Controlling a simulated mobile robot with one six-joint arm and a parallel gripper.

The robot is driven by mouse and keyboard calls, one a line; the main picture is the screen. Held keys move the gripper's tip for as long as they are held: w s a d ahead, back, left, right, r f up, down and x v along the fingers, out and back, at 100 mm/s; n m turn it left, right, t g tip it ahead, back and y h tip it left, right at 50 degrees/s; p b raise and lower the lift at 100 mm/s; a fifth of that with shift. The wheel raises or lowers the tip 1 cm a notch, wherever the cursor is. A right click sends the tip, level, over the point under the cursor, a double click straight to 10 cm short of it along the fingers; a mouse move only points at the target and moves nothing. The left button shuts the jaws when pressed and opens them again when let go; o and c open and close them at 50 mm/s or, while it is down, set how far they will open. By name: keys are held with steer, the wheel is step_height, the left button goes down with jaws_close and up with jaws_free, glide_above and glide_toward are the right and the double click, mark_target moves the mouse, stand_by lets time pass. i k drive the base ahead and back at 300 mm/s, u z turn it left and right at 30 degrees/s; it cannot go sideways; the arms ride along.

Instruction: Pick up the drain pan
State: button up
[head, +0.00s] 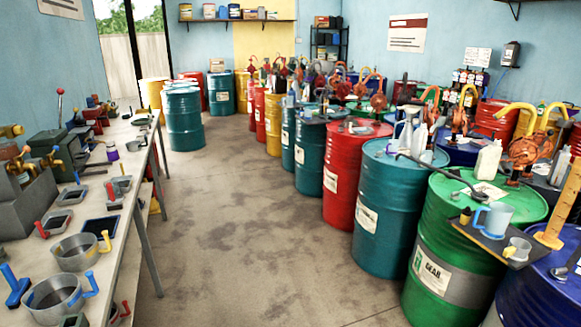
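I cannot tell for certain which thing is the drain pan. On the long bench (135,205) at left stand two round, open grey pans near the front. The nearer pan (52,296) has a blue handle on its right side. The pan behind it (75,252) has yellow handles. A dark rectangular tray (100,228) and smaller shallow trays with red handles, such as one tray (58,222), lie further back on the bench. My gripper is not in this view.
Steel drums line the right side, among them a green drum (435,245), a teal drum (385,210) and a red drum (345,180), topped with pumps and jugs. A teal drum (184,122) stands at the back. The concrete floor (235,230) between bench and drums is clear.

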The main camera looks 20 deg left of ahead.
mark_target(56, 296)
steer(key=u, duration=0.05)
steer(key=i, duration=1.9)
steer(key=z, duration=0.7)
steer(key=k, duration=0.1)
steer(key=u, duration=2.7)
steer(key=k, duration=0.2)
steer(key=u, duration=1.8)
